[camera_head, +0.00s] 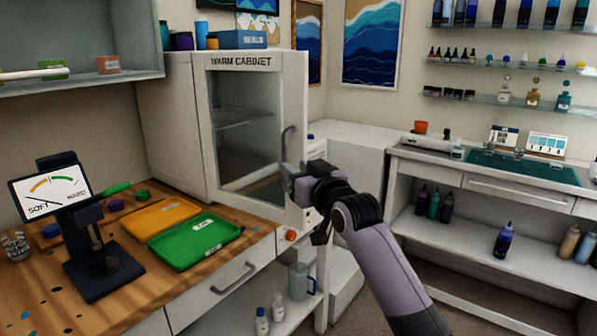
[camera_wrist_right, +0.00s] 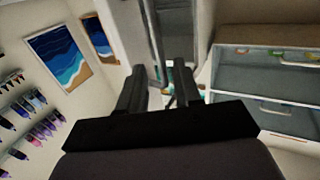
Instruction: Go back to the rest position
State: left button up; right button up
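My right gripper (camera_head: 297,182) is in front of the warm cabinet's glass door, low and close to the door's handle (camera_head: 287,143). In the right wrist view its two fingers (camera_wrist_right: 160,85) stand apart, so it is open. A dark upright bar, seemingly part of the cabinet door, shows between and beyond the fingertips; I cannot tell whether they touch it. The warm cabinet (camera_head: 243,120) looks shut, with a shelf behind the glass. My left gripper is not in view.
A wooden counter (camera_head: 150,308) holds a hardness gauge (camera_head: 65,200), an orange tray (camera_head: 143,222) and a green tray (camera_head: 165,254). A white bench (camera_head: 462,178) with a green mat (camera_head: 520,166) stands at right. Floor (camera_head: 345,306) shows between them.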

jog(key=s+d+f+m+g+h, duration=0.1)
jog(key=s+d+f, duration=0.3)
jog(key=f, duration=0.6)
jog(key=s+d+f+m+g+h, duration=0.1)
jog(key=s+d+f, duration=0.2)
jog(key=s+f, duration=0.45)
jog(key=s+d+f+g+h, duration=0.1)
jog(key=s+d+f, duration=0.2)
jog(key=f, duration=0.8)
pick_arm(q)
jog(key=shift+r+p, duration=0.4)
pick_arm(e)
jog(key=s+d+f+g, duration=0.1)
jog(key=s+f, duration=0.3)
jog(key=s, duration=0.4)
jog(key=s+d+f+g+h, duration=0.1)
jog(key=s+d+f, duration=0.3)
jog(key=s, duration=0.4)
jog(key=s+d+f+g+h, duration=0.1)
jog(key=s+f, duration=0.3)
jog(key=s, duration=0.5)
jog(key=shift+d, duration=0.85)
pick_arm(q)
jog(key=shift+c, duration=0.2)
